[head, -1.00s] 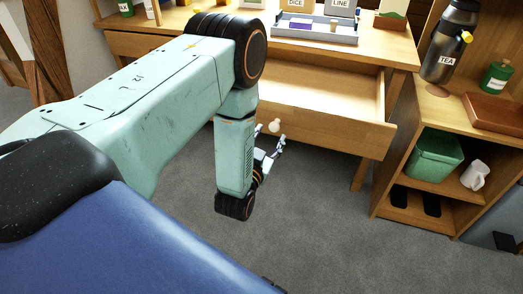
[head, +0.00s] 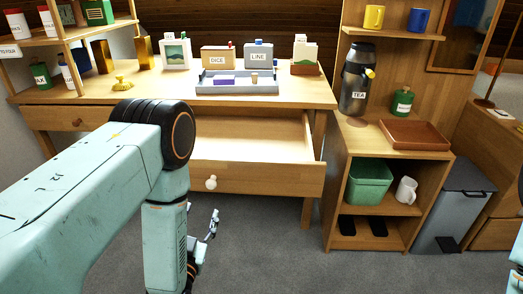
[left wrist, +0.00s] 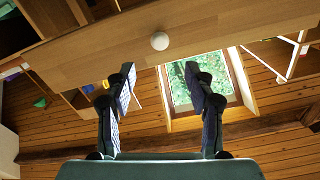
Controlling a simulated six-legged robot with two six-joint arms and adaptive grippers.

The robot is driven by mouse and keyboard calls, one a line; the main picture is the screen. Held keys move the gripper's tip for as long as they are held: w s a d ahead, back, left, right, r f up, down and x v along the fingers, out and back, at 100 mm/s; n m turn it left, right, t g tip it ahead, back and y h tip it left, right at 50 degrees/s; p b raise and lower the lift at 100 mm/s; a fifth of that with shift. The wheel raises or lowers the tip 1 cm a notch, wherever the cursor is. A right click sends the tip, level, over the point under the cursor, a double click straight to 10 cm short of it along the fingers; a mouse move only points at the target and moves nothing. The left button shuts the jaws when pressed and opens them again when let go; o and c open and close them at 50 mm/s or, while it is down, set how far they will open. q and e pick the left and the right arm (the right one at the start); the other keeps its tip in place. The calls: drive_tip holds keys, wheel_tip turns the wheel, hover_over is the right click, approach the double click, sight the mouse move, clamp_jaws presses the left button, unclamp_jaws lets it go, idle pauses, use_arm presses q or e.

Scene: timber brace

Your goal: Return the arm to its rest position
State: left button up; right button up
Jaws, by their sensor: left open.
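My left arm comes in from the left with its forearm hanging down in front of the desk. My left gripper (head: 209,236) is low before the open drawer (head: 262,180), below its round white knob (head: 211,183), and apart from both. In the left wrist view, the two fingers of the gripper (left wrist: 160,78) are spread with nothing between them. The knob (left wrist: 160,41) and the drawer front (left wrist: 215,22) show beyond the fingertips. My right gripper is out of view; only a sliver of teal shows at the right edge of the head view.
The desk (head: 150,88) carries a grey tray (head: 237,87) and several boxes. At right, a shelf unit (head: 335,190) holds a flask (head: 356,85), a green bin (head: 369,182) and a white mug (head: 405,190). A grey pedal bin (head: 450,207) stands beside it. The carpet ahead is clear.

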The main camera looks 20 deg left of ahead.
use_arm(q)
drive_tip(key=s+d+f+n+g+h+p, duration=0.1)
drive_tip(key=s+d+f+g+h, duration=0.25)
drive_tip(key=s+f+g, duration=0.85)
drive_tip(key=s+d+r+g+p, duration=0.1)
drive_tip(key=s+d+g+p, duration=0.1)
drive_tip(key=s, duration=0.6)
drive_tip(key=s+d+r+g+p, duration=0.1)
drive_tip(key=s+d+g+p, duration=0.1)
drive_tip(key=s, duration=0.6)
drive_tip(key=shift+s+r+g+h, duration=0.2)
drive_tip(key=shift+s+g+h, duration=0.25)
drive_tip(key=shift+g, duration=0.25)
